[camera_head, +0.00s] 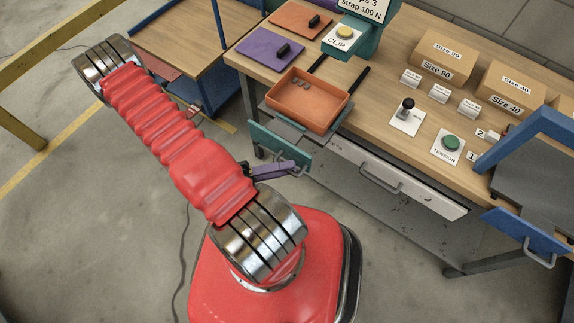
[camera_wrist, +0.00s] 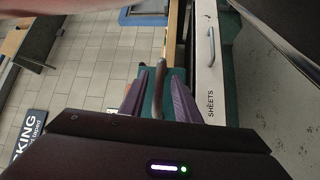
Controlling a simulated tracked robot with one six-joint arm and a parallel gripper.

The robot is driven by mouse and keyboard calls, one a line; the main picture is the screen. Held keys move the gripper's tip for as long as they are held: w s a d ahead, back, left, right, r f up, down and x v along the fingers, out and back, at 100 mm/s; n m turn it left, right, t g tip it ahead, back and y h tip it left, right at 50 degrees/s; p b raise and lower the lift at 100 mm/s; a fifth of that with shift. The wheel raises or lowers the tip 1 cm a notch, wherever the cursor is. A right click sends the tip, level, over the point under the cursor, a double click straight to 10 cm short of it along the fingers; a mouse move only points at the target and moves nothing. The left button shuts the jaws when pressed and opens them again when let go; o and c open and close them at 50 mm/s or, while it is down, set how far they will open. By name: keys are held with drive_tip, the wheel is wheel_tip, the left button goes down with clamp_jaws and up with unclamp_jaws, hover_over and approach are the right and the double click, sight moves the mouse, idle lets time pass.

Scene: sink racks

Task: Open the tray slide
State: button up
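The tray slide has a teal front panel (camera_head: 262,139) under the workbench edge, below an orange tray (camera_head: 300,112). The teal front also shows in the wrist view (camera_wrist: 150,74). A grey bar handle (camera_wrist: 159,78) stands out from it. My gripper (camera_head: 290,168) has purple fingers and is at the teal front. In the wrist view, my two fingers (camera_wrist: 158,92) are apart, one on each side of the handle. I cannot tell whether either finger touches it. The head view partly hides the handle behind the fingers.
A white drawer (camera_head: 415,185) with a bar handle is just right of the slide; in the wrist view it is marked SHEETS. A blue-fronted unit (camera_head: 525,232) is at the far right. A blue-framed cart (camera_head: 195,40) stands left.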

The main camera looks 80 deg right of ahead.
drive_tip(key=v, duration=1.3)
drive_tip(key=shift+w+a, duration=0.1)
drive_tip(key=shift+w, duration=0.05)
drive_tip(key=w+a+r+n+t+y, duration=0.2)
drive_tip(key=w+a+r+n+t, duration=0.15)
drive_tip(key=w+r+t, duration=0.35)
drive_tip(key=w+a+r+n+t+y, duration=0.25)
drive_tip(key=w+a+r+t, duration=0.3)
drive_tip(key=r, duration=0.45)
drive_tip(key=w+a+r+n+t+y, duration=0.1)
drive_tip(key=a+r+n+t, duration=0.3)
drive_tip(key=r, duration=0.4)
drive_tip(key=w+a+r+n+t+y, duration=0.1)
drive_tip(key=a+r+n+t, duration=0.4)
drive_tip(key=r, duration=0.4)
drive_tip(key=shift+w+a+t, duration=0.2)
drive_tip(key=shift+a+t, duration=0.7)
drive_tip(key=shift+t, duration=0.25)
